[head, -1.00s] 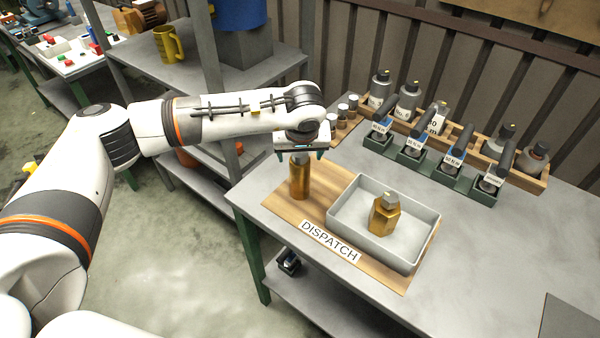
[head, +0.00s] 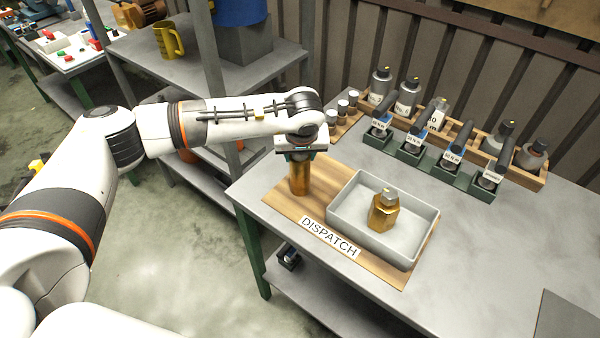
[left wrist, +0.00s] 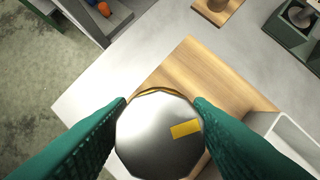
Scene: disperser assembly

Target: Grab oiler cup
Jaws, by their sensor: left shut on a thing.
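The oiler cup (head: 300,180), a brass cylinder, stands upright on the wooden DISPATCH board (head: 281,198) to the left of the tray. My left gripper (head: 300,158) is over it from above, shut on its top. In the left wrist view, the green fingers are on either side of the cup's silver cap (left wrist: 155,140), which has a yellow mark. The lower body of the cup is hidden there. A second brass piece with a hexagonal body and grey top (head: 384,212) stands in the light grey tray (head: 345,230). My right gripper is not in view.
Behind are a wooden rack (head: 545,180) of bottles and green holders (head: 412,158) with dark-handled tools. Small capped jars (head: 342,107) stand near my left wrist. A shelf (head: 185,72) stands at left.

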